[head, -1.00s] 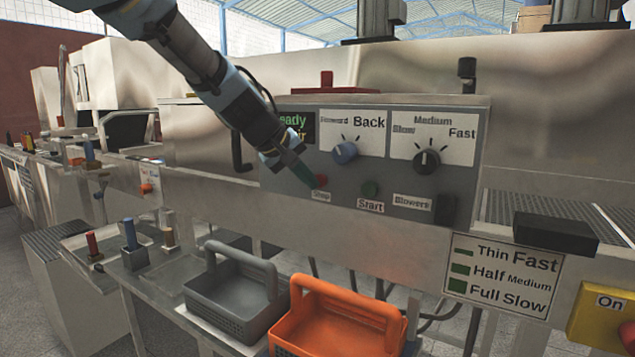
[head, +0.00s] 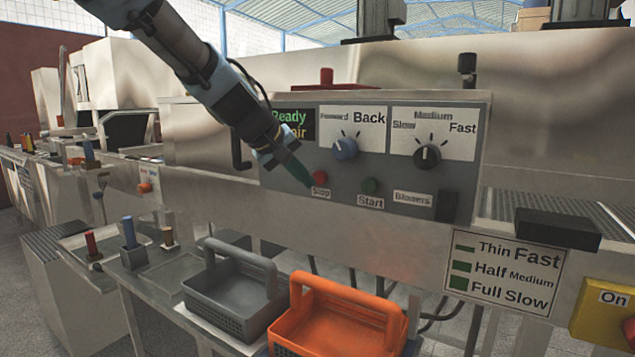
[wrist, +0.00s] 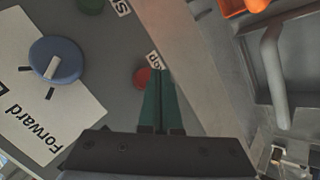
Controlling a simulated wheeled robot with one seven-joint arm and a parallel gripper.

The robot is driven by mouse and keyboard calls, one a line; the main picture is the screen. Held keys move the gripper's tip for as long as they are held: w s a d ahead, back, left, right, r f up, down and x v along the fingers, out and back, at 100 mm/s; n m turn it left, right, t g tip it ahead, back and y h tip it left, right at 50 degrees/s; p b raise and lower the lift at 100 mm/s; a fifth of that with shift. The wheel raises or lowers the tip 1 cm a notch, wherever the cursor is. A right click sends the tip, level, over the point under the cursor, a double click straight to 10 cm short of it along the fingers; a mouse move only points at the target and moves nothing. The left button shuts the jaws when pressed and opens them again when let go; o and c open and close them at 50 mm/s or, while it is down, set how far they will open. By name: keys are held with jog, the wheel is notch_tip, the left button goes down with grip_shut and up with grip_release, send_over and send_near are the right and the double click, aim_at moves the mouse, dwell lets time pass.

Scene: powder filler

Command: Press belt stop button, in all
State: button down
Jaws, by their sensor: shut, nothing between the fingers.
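The red stop button (head: 320,178) sits on the grey control panel (head: 410,197), above the "Stop" label (head: 320,192). My gripper (head: 303,181) is shut and empty, with its green fingers pointing at the panel just left of the button. In the wrist view the red button (wrist: 142,77) lies just beside the shut fingertips (wrist: 160,72).
A blue knob (head: 345,148), a green start button (head: 370,186), a black speed knob (head: 427,155) and a black blowers switch (head: 446,206) are on the same panel. A grey basket (head: 215,312) and an orange basket (head: 300,338) stand below.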

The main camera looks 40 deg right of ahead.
jog(key=shift+s+a+b, duration=0.2)
jog(key=shift+a+b, duration=0.35)
jog(key=shift+a, duration=0.25)
jog(key=shift+s+a+b, duration=0.25)
jog(key=shift+a+b, duration=0.35)
jog(key=shift+a, duration=0.25)
jog(key=shift+s+a+b, duration=0.2)
jog(key=shift+a+b, duration=0.35)
jog(key=shift+a, duration=0.25)
jog(key=w+a+f+n+t+y, duration=0.1)
jog(key=w+a+f, duration=0.25)
jog(key=a, duration=0.35)
jog(key=w+a+f+y, duration=0.2)
jog(key=w+a+f, duration=0.15)
jog(key=a, duration=0.35)
jog(key=w+a+f+n+t+y, duration=0.1)
jog(key=w+a+f, duration=0.2)
jog(key=a+f, duration=0.3)
jog(key=s+a+f+y, duration=0.1)
jog(key=s+a+f, duration=0.1)
jog(key=a, duration=0.7)
jog(key=s+a+f+n+y, duration=0.1)
jog(key=s+a+f+y, duration=0.1)
jog(key=a, duration=0.7)
jog(key=s+a+f+n+y, duration=0.1)
jog(key=a+f, duration=0.3)
jog(key=a, duration=0.4)
jog(key=shift+s+a+f+g+y, duration=0.35)
jog(key=shift+s+a+g+y, duration=0.05)
jog(key=shift+s, duration=0.1)
